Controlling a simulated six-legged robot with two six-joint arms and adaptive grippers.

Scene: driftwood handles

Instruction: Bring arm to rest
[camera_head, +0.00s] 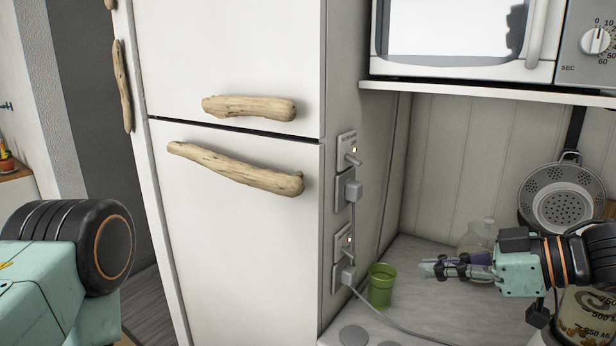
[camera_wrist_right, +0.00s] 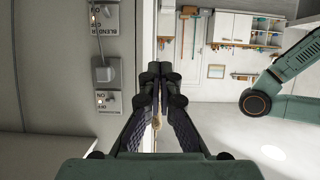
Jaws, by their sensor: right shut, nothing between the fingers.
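My right gripper (camera_head: 447,268) comes in from the right in the head view, with its fingers pointing left over the counter. It is shut and empty. In the right wrist view its two dark fingers (camera_wrist_right: 160,75) meet in the middle of the picture. My left arm shows at the left of the head view, but its gripper is not in view. The white fridge (camera_head: 235,235) stands left of the right gripper, its doors closed, with an upper driftwood handle (camera_head: 249,108) and a lower driftwood handle (camera_head: 238,169). The gripper is apart from both handles.
A green cup (camera_head: 381,286) stands on the counter (camera_head: 420,312) just left of the right fingertips in the picture. Switches and plugs (camera_head: 347,190) with a cable line the fridge-side wall. A microwave (camera_head: 465,40) sits on the shelf above. A colander (camera_head: 562,200) hangs behind the right arm.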

